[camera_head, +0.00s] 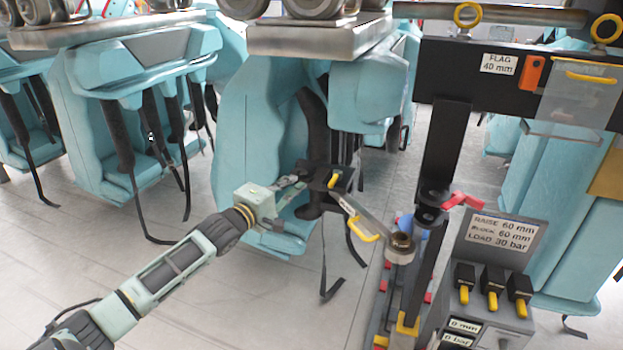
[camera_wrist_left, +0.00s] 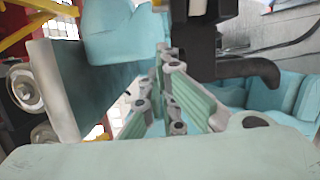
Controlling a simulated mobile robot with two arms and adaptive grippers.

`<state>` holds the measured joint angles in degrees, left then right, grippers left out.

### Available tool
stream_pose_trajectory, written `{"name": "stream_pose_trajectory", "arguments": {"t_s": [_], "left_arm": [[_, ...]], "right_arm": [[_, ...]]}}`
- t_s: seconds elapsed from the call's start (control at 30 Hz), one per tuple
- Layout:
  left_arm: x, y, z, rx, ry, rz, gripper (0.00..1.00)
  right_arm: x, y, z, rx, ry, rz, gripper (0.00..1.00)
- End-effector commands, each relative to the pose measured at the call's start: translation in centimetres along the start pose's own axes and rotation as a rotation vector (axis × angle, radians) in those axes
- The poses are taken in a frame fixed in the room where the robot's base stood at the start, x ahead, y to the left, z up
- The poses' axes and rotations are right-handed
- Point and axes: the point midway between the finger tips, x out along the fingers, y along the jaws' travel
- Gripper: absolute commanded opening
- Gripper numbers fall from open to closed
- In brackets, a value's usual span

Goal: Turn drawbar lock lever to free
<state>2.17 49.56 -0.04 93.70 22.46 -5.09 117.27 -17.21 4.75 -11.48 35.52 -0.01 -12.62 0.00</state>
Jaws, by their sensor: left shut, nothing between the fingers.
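A grey bar (camera_head: 375,222) with a small unreadable label and a yellow handle (camera_head: 362,230) runs from the block down to a round post. My left gripper (camera_head: 300,184) is shut and empty, its fingertips close to the left side of the block. Contact cannot be told. In the left wrist view the shut fingers (camera_wrist_left: 165,55) point towards a dark block (camera_wrist_left: 205,45); the yellow lever is not clearly seen there. My right gripper is not in view.
Teal train seats with black straps (camera_head: 130,110) hang at left and centre. A black column (camera_head: 447,150) with a red lever (camera_head: 461,200) stands right of the block. A grey control box (camera_head: 490,315) with yellow levers is at lower right. The pale floor (camera_head: 250,310) is open in front.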

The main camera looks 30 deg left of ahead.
Motion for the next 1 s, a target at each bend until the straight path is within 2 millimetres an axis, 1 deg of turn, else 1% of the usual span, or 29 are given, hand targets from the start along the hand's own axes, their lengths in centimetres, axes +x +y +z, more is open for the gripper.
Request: {"name": "stream_pose_trajectory", "arguments": {"t_s": [0.03,0.1,0.23,0.27,0.3,0.4,0.53,0.67,1.0], "left_arm": [[0.8,0.3,0.0,0.001,0.0,0.003,0.0],[1.9,0.4,-0.1,0.001,0.001,0.003,0.0],[3.7,0.4,-0.1,0.002,0.001,0.003,0.0],[3.9,0.3,0.5,-0.001,-0.002,0.001,0.0],[3.9,0.3,1.4,-0.004,-0.003,0.0,0.0],[4.2,0.2,2.6,-0.002,-0.002,0.0,0.0],[4.4,0.1,3.6,-0.001,0.0,0.0,0.0],[4.5,0.0,3.9,0.002,0.0,0.0,0.0],[4.5,0.0,3.9,0.002,0.001,0.0,0.0]], "right_arm": [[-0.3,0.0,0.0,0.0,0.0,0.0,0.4],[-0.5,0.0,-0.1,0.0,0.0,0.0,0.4],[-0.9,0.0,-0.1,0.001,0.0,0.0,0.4],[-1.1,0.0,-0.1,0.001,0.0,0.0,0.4],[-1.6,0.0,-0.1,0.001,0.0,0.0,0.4],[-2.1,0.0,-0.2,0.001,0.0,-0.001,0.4],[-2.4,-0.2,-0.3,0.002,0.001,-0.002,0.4],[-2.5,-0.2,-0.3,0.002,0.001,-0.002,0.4],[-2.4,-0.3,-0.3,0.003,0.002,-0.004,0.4]]}}
